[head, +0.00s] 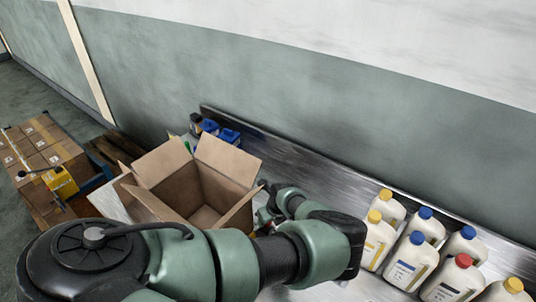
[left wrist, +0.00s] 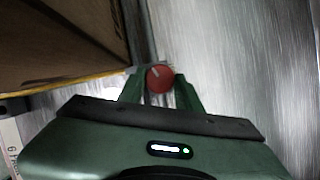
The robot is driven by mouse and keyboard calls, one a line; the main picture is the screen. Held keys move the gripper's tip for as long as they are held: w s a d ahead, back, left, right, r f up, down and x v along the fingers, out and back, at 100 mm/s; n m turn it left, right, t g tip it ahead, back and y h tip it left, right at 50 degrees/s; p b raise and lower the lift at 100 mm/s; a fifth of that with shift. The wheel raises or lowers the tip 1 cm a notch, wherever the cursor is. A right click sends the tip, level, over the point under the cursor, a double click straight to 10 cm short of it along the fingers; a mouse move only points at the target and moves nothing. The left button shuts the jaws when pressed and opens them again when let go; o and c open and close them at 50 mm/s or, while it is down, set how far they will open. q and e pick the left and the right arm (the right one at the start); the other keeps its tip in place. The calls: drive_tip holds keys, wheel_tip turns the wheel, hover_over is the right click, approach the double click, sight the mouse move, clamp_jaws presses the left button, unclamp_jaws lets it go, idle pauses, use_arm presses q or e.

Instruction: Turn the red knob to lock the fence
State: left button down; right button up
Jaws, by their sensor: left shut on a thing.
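The red knob (left wrist: 160,78), round with a pale mark on its face, sits between the fingertips of my left gripper (left wrist: 160,90) in the left wrist view. My left gripper is shut on the knob, one finger on each side. In the head view my left arm crosses the bottom and its wrist is beside the open cardboard box; the knob is hidden there. A metal strip (left wrist: 135,35) runs along the box near the knob; I cannot tell whether it is the fence. My right gripper is not in view.
The open cardboard box (head: 178,178) stands on the metal table (head: 300,165) by the wall. Several capped jugs (head: 412,262) stand at right. Blue-capped bottles (head: 208,127) are behind the box. Stacked cartons (head: 40,150) are on the far left. The table's middle back is bare.

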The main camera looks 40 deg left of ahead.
use_arm(q)
drive_tip(key=shift+m+t, duration=0.4)
drive_tip(key=shift+m, duration=0.4)
drive_tip(key=shift+s, duration=0.1)
drive_tip(key=c, duration=1)
unclamp_jaws()
drive_tip(key=shift+a, duration=0.1)
